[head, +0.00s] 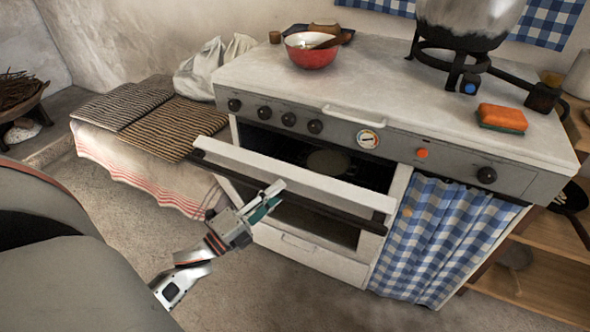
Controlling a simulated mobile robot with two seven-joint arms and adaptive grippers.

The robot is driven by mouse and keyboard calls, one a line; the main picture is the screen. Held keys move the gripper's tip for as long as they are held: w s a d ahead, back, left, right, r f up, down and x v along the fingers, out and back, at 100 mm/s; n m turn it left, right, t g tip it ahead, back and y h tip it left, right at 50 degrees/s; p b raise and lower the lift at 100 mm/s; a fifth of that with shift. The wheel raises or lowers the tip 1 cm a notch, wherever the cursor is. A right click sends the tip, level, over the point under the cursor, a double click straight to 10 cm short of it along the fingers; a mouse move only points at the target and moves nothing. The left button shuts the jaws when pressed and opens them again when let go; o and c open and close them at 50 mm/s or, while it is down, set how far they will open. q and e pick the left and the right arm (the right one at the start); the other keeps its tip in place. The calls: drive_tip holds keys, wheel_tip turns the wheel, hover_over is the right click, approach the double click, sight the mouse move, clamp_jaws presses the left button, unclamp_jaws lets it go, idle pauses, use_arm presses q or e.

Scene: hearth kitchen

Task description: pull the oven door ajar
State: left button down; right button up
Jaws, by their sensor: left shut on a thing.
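The oven door (300,177) is white with a dark window and stands tilted open at the top, so the dark inside of the oven (270,143) shows behind it. A dark bar handle (330,211) runs across the front of the door. My left gripper (270,197) reaches in from the lower left and is shut on the handle, left of its middle. My right gripper is not in view.
The stove top holds a red bowl (311,54), an orange sponge (502,118) and a large pot (468,20) on a burner. A blue checked curtain (440,240) hangs right of the oven. A cloth-covered bench (130,165) stands left. The floor in front is clear.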

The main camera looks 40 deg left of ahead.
use_arm(q)
drive_tip(key=s, duration=0.1)
drive_tip(key=s+f, duration=0.1)
drive_tip(key=s+d+f, duration=0.1)
drive_tip(key=s, duration=0.1)
drive_tip(key=shift+d+f, duration=0.1)
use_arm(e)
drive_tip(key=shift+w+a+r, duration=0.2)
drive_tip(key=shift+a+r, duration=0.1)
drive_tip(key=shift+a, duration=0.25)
